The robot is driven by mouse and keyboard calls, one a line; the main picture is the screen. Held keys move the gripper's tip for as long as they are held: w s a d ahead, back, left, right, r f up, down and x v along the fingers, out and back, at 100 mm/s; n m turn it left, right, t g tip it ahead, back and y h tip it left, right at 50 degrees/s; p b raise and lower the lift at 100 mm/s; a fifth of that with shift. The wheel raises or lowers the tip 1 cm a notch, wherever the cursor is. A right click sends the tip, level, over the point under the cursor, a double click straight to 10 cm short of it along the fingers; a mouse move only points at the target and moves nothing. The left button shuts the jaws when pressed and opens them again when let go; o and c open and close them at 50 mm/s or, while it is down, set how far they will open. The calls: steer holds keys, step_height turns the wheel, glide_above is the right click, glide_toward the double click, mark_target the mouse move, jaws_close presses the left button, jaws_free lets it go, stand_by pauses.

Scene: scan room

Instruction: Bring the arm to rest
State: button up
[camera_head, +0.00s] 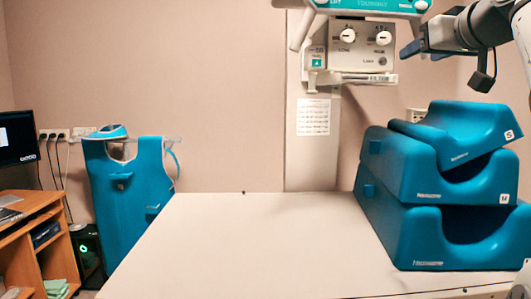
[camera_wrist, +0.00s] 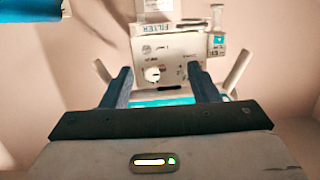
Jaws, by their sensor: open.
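My gripper (camera_wrist: 161,88) is open and empty in the wrist view, with its two dark blue fingers spread apart. Behind the gap between them is the machine's control panel (camera_wrist: 170,50), seen upside down. In the head view my gripper (camera_head: 408,50) shows at the upper right, pointing left and held high above the blue cushions. My arm reaches in from the right edge of the head view. The gripper appears apart from the things around it.
The stacked blue cushions (camera_head: 430,160) stand on the right of the pale table (camera_head: 230,240). The X-ray unit (camera_head: 360,45) hangs at the upper middle. A blue apron (camera_head: 125,190) hangs left of the table. A wooden desk (camera_head: 30,240) stands far left. The table's middle is clear.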

steer(key=s+a+f+m+g+p, duration=0.1)
steer(key=a+f+g+p, duration=0.35)
steer(key=f, duration=0.55)
steer(key=s+a+f+m+g+p, duration=0.1)
steer(key=s+a+f+g+p, duration=0.2)
steer(key=a+f, duration=0.5)
steer(key=s+a+f+g+p, duration=0.1)
steer(key=s+f+g+p, duration=0.2)
steer(key=s+f, duration=0.5)
steer(key=s+a+f+n+g+h+p, duration=0.1)
steer(key=s+a+f+g+p, duration=0.1)
steer(key=s+f, duration=0.7)
step_height(320, 180, down, 5)
steer(key=shift+f+g+p, duration=0.15)
steer(key=shift+g+p, duration=0.3)
steer(key=shift+p, duration=0.5)
